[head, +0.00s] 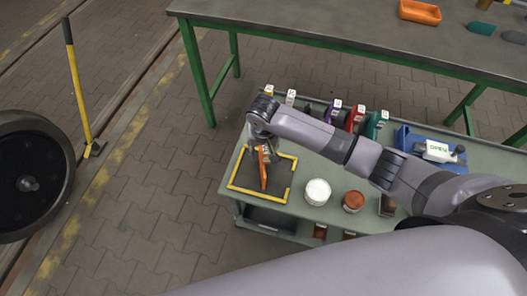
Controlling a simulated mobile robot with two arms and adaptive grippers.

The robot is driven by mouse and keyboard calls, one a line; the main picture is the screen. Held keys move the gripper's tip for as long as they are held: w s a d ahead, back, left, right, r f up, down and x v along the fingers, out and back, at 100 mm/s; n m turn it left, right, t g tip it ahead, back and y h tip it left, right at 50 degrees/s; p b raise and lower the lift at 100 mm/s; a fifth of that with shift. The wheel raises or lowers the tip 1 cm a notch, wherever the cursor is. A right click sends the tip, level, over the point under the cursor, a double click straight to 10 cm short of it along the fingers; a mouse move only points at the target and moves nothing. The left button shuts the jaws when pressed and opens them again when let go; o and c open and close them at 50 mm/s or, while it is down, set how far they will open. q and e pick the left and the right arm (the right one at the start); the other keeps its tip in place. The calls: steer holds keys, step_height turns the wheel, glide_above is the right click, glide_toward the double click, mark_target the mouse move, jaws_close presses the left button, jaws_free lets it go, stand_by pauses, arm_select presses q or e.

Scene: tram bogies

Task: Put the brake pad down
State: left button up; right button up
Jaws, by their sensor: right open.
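An orange brake pad (263,172) is inside the yellow-marked square (242,187) at the left end of the green-grey cart top (318,166). It appears narrow and upright or tilted from above; its upper end is partly hidden by my right gripper. My right gripper (264,150) is directly over the pad, pointing down, with its jaws open. I cannot tell whether the fingers still touch the pad. My left gripper is not in view.
A white round tub (317,191) and a rust-coloured tub (353,201) stand right of the square. Several coloured labelled items (355,118) line the back edge. A blue bin (409,138) is right. A workbench (345,35) stands behind; a wheel (30,180) is left.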

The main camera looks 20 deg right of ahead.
mark_target(263, 165)
step_height(263, 165, up, 9)
steer(key=s, duration=0.1)
steer(key=shift+s+a+f, duration=0.15)
steer(key=shift+a+f, duration=0.05)
stand_by(0.4)
steer(key=s+a+f+n+y, duration=0.1)
steer(key=s+a+n, duration=0.1)
steer(key=s, duration=0.3)
steer(key=s+a+f+n+y, duration=0.1)
steer(key=s+a+f+y, duration=0.1)
steer(key=s, duration=0.4)
steer(key=s+d+r+n+t+h, duration=0.1)
steer(key=s+d+r+t+h, duration=0.1)
steer(key=s+d, duration=0.9)
step_height(263, 165, down, 27)
steer(key=s+g, duration=0.2)
steer(key=s, duration=0.1)
steer(key=s+d+f, duration=0.2)
steer(key=s+f, duration=1.3)
steer(key=s, duration=0.1)
steer(key=shift+f+n+g, duration=0.35)
steer(key=shift+n+g, duration=0.05)
